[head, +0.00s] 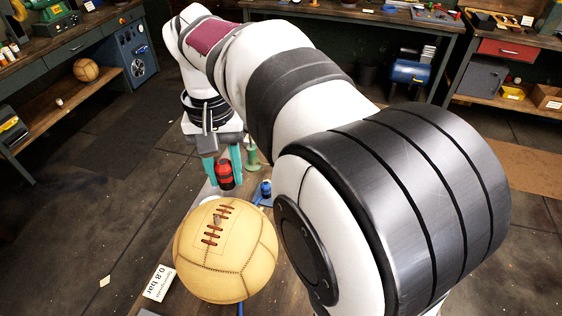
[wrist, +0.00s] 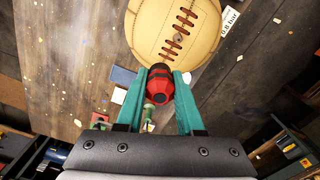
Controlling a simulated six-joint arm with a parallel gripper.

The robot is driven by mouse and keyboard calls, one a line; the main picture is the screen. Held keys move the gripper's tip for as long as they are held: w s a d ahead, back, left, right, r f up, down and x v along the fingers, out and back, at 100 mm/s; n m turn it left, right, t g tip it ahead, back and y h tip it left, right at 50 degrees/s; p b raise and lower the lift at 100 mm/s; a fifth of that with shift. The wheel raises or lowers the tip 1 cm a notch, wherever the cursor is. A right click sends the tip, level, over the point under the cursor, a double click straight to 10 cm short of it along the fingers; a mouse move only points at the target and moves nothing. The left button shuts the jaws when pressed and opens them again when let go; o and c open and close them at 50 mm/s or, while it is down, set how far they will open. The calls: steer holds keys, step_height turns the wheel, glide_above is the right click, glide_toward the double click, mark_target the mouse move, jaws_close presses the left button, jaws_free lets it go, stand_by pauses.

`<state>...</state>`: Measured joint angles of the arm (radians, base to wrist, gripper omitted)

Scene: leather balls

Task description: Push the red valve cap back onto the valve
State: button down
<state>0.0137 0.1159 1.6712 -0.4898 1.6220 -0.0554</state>
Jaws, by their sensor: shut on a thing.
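The red valve cap (head: 224,174), with dark bands, is held between the teal fingers of my gripper (head: 222,166). In the wrist view the cap (wrist: 160,88) sits between the fingertips of my gripper (wrist: 161,80), which are shut on it. The tan leather ball (head: 226,250) lies on the bench with its brown lacing up. A small greyish valve stub (head: 217,219) shows by the lacing; it also appears in the wrist view (wrist: 179,38). The cap is beyond the ball in the head view, apart from the valve.
A white card reading 0.8 bar (head: 159,283) lies left of the ball. A blue-capped item (head: 265,189) and a green object (head: 251,158) stand on the bench behind the ball. My arm covers the bench's right side.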

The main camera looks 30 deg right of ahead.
mark_target(216, 217)
steer(key=shift+n, duration=0.3)
steer(key=a, duration=0.1)
steer(key=s+a+r, duration=0.2)
steer(key=a, duration=0.1)
steer(key=shift+s+r, duration=0.1)
steer(key=shift+s, duration=0.05)
steer(key=shift+d+f, duration=0.1)
steer(key=shift+f, duration=2.65)
steer(key=shift+f, duration=1.35)
steer(key=shift+c, duration=2.3)
jaws_free()
step_height(216, 217, up, 16)
steer(key=s+f+m+y, duration=0.1)
steer(key=s+f, duration=1.7)
steer(key=s, duration=0.1)
steer(key=shift+y, duration=0.4)
